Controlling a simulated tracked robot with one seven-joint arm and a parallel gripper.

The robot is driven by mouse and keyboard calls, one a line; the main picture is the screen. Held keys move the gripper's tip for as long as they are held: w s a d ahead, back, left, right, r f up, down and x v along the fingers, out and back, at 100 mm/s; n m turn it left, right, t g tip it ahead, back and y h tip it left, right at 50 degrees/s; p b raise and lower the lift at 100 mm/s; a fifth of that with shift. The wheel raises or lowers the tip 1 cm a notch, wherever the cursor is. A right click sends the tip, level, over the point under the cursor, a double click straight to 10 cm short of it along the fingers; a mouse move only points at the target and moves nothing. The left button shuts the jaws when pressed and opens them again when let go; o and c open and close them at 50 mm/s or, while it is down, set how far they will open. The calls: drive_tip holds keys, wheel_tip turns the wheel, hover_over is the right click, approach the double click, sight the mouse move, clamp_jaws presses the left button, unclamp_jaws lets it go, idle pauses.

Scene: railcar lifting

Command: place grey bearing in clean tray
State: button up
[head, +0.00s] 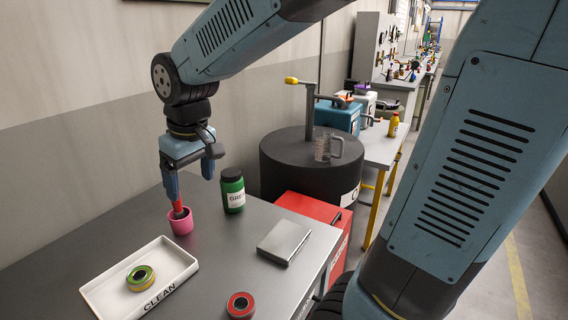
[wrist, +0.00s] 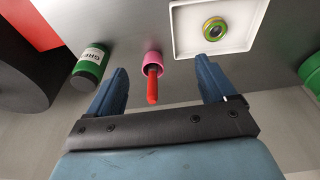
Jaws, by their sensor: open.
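My gripper (head: 190,180) is open and points down above the back of the grey table, over a pink cup. Its two blue fingers (wrist: 161,78) are apart in the wrist view, with nothing held between them. A white tray (head: 96,296) marked CLEAN lies at the front left of the table. A ring-shaped bearing (head: 140,278) with yellow and green colouring sits in the tray. It also shows in the wrist view (wrist: 214,29). No plainly grey bearing shows.
The pink cup (head: 181,222) holds a red-handled tool (wrist: 152,86) close beneath my gripper. A green-labelled jar (head: 232,190) stands right of it. A flat silver box (head: 284,241) lies near the right edge. A black drum (head: 290,165) stands behind. The middle of the table is clear.

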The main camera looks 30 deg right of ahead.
drive_tip(key=s+d+r+m+t, duration=0.1)
drive_tip(key=s+d+r+m, duration=0.1)
drive_tip(key=s+d, duration=0.3)
drive_tip(key=s+d+r+m+t+h, duration=0.1)
drive_tip(key=s+d+m, duration=0.3)
drive_tip(key=d, duration=0.6)
drive_tip(key=shift+s+d+r+t, duration=0.4)
drive_tip(key=shift+s+r+t, duration=0.35)
drive_tip(key=shift+s, duration=0.25)
